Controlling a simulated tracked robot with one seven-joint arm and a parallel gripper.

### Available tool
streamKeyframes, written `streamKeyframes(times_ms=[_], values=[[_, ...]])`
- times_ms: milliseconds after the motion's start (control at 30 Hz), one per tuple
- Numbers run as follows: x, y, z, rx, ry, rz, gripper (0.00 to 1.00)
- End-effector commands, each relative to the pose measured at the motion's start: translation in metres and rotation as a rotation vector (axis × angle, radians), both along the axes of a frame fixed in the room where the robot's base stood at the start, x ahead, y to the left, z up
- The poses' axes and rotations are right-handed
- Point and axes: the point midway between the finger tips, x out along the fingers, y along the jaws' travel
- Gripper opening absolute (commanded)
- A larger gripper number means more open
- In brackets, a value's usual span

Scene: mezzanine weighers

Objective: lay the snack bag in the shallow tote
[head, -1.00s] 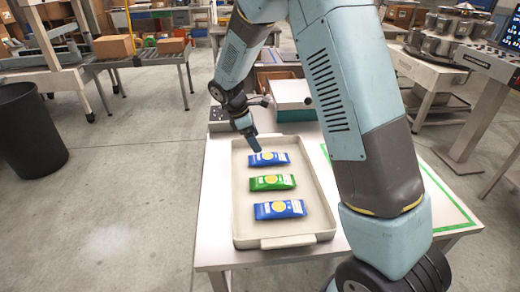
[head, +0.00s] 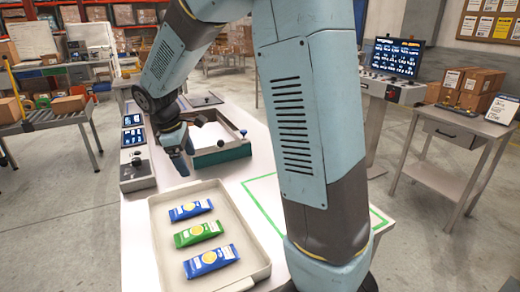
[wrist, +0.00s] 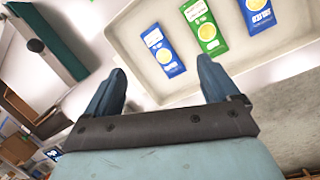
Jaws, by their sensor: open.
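The shallow tote (head: 172,262) is a cream tray on the white table. In it lie three snack bags in a row, apart from each other: a blue bag (head: 190,210) at the far end, a green bag (head: 198,233) in the middle and another blue bag (head: 210,260) nearest me. My gripper (head: 180,168) is open and empty, raised just beyond the tote's far edge. In the wrist view, its two fingers (wrist: 162,68) stand apart with nothing between them. The far blue bag (wrist: 163,49) shows close ahead of the fingertips, not touching them.
A teal-sided box with a pale top (head: 222,148) stands behind the tote. A grey device with a knob (head: 137,170) sits at the table's left edge. Green tape (head: 262,212) marks a mostly clear area right of the tote, partly hidden by my arm.

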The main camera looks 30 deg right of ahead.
Motion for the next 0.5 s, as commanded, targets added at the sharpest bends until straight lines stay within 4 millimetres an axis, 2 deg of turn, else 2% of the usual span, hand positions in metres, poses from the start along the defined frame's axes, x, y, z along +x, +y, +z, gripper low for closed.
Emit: streamKeyframes(times_ms=[33, 200, 500], values=[[-0.01, -0.01, 0.014, 0.022, -0.028, -0.049, 0.88], [-0.043, -0.036, 0.047, 0.093, -0.108, -0.211, 0.88], [-0.107, -0.073, 0.089, 0.224, -0.244, -0.492, 0.88]])
